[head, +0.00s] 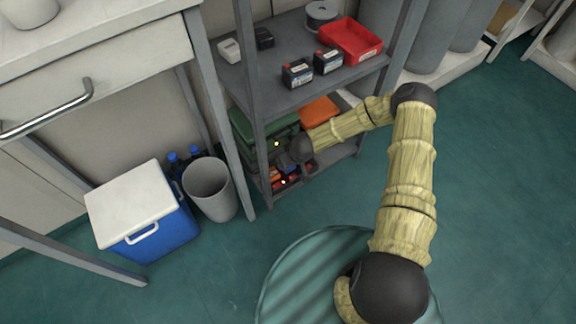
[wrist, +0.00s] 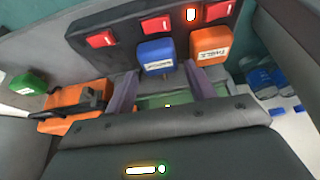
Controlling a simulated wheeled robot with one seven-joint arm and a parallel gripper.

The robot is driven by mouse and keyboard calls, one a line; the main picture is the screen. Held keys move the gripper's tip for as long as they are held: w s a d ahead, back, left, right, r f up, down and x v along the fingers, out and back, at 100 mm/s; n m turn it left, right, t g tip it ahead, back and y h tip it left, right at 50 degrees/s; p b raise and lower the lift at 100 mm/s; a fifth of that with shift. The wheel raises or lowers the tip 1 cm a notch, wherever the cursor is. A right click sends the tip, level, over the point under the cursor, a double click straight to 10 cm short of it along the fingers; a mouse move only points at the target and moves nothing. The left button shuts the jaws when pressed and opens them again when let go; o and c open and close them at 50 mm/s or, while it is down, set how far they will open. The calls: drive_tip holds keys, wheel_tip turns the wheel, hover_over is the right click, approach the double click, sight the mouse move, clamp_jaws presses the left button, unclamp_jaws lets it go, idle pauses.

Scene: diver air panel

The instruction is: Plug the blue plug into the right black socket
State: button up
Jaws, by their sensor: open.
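In the wrist view a blue plug (wrist: 155,56) with a white label stands at the lower edge of a dark panel (wrist: 125,29), below its middle red switch. My gripper (wrist: 160,91) is open, its two purple fingers either side of and just short of the blue plug, with nothing clearly held between them. No empty black socket can be made out, and the blue plug's prongs are hidden. In the head view my gripper (head: 292,156) reaches into the lower shelf, and its fingers are hard to see.
An orange plug (wrist: 210,45) sits right of the blue one. A green plug (wrist: 28,82) and an orange object (wrist: 72,106) lie left. A glowing lamp (wrist: 191,14) is on the panel. In the head view, a grey shelf (head: 285,92) stands above and a bin (head: 209,190) left.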

drive_tip(key=shift+b+x, duration=0.45)
drive_tip(key=shift+x, duration=0.85)
drive_tip(key=c, duration=0.8)
drive_tip(key=shift+r, duration=0.15)
drive_tip(key=shift+c, duration=0.4)
drive_tip(key=shift+r+p, duration=1.65)
drive_tip(key=shift+p, duration=0.55)
drive_tip(key=shift+d+r, duration=0.1)
